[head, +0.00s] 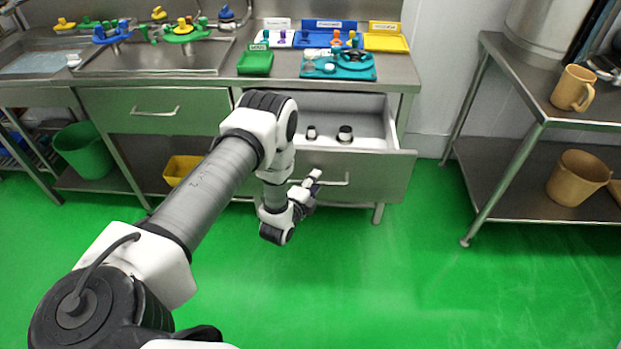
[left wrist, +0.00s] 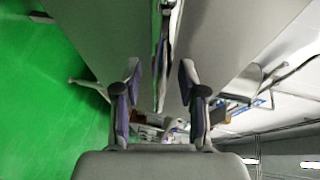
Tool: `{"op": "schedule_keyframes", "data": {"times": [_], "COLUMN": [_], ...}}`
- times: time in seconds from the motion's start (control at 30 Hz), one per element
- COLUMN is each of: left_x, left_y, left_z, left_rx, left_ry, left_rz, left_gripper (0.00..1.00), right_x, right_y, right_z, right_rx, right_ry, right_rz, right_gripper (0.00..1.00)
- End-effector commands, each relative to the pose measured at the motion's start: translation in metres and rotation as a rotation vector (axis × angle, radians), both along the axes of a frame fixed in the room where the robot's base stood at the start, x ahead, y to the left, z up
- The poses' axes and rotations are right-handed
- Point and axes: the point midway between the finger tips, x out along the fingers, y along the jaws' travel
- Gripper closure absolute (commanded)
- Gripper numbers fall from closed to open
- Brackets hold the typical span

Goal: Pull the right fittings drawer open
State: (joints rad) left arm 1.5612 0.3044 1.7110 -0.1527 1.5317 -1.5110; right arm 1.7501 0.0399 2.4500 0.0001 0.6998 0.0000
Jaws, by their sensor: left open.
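The right fittings drawer (head: 385,165) stands pulled out from under the counter in the head view, with its inside showing. Two dark-and-pale round fittings, one smaller (head: 311,132) and one larger (head: 345,133), stand in it. Its bar handle (head: 336,183) is on the front, partly hidden by my left gripper (head: 312,180). In the left wrist view the fingers of my left gripper (left wrist: 160,92) are apart, with a narrow metal bar, apparently the handle, lined up between them. I cannot tell whether they touch it. My right gripper is not in view.
The left drawer (head: 150,110) is shut. Coloured trays, such as a green one (head: 255,63) and a yellow one (head: 386,42), sit on the counter above. A metal rack (head: 480,135) stands at the right. The green floor in front is clear.

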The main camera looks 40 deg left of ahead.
Motion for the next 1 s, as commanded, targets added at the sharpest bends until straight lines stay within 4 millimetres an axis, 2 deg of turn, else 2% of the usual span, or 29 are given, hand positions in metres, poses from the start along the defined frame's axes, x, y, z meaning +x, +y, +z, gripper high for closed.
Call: {"op": "schedule_keyframes", "data": {"times": [0.17,0.4,0.5,0.63,1.0], "left_x": [-0.027,-0.087,-0.104,-0.114,-0.114], "left_y": [-0.003,-0.012,-0.015,-0.017,-0.017], "left_z": [0.004,0.015,0.019,0.022,0.022], "left_rx": [-0.002,-0.002,-0.001,-0.001,0.000], "left_ry": [0.005,0.006,0.004,0.001,0.000], "left_rz": [0.003,0.003,0.001,0.001,0.001], "left_gripper": [0.59,0.59,0.59,0.59,0.59], "right_x": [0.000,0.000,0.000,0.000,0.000], "right_y": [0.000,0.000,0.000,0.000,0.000], "right_z": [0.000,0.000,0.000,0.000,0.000], "right_rx": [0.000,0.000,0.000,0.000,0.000], "right_ry": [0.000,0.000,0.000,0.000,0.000], "right_rz": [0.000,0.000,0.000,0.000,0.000], "right_gripper": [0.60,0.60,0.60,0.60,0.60]}}
